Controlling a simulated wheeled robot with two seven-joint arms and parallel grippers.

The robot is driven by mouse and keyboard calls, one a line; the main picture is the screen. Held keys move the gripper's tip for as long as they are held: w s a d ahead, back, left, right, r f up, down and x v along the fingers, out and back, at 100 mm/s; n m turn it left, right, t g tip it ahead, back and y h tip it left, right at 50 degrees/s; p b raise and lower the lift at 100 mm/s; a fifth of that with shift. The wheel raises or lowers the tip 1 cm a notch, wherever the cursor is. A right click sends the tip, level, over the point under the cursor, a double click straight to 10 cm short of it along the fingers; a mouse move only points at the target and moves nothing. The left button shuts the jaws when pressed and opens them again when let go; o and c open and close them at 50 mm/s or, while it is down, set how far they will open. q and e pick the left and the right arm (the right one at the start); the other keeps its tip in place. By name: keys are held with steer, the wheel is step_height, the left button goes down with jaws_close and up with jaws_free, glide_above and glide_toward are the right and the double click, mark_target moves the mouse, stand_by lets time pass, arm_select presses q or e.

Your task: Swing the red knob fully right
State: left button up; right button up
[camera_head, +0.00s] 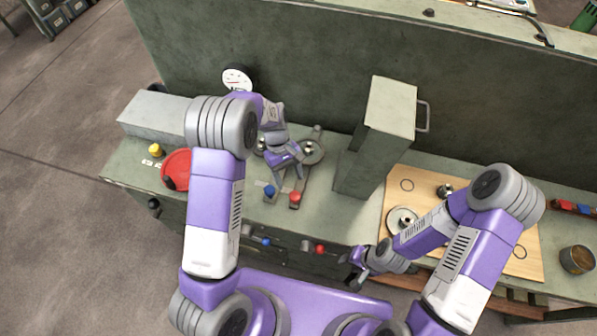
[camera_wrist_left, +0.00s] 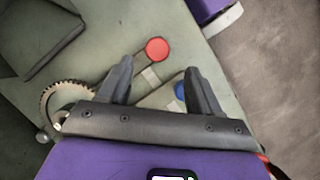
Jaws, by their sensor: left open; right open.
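A red knob (camera_head: 295,197) sits at the front end of a thin lever on the green bench top. In the left wrist view the red knob (camera_wrist_left: 157,50) lies ahead of the fingers, its lever running back to a toothed disc (camera_wrist_left: 60,97). A blue knob (camera_head: 269,191) stands to its left; it shows partly behind a finger in the left wrist view (camera_wrist_left: 181,91). My left gripper (camera_head: 289,177) is open and empty, above the levers just behind the knobs. The red knob appears apart from both fingers. My right gripper (camera_head: 353,270) is open and empty by the bench's front edge.
A tall green box (camera_head: 375,135) with a handle stands right of the levers. A red disc (camera_head: 177,169) and yellow knob (camera_head: 156,150) are at left. A wooden board (camera_head: 440,185) lies at right. Another red knob (camera_head: 319,249) and blue knob (camera_head: 265,241) are on the front face.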

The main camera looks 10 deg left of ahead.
mark_target(295, 195)
arm_select(q)
steer(key=x, duration=0.6)
steer(key=shift+w+f, duration=0.1)
steer(key=shift+w, duration=0.05)
steer(key=shift+d+f, duration=0.2)
steer(key=shift+f, duration=0.4)
jaws_close()
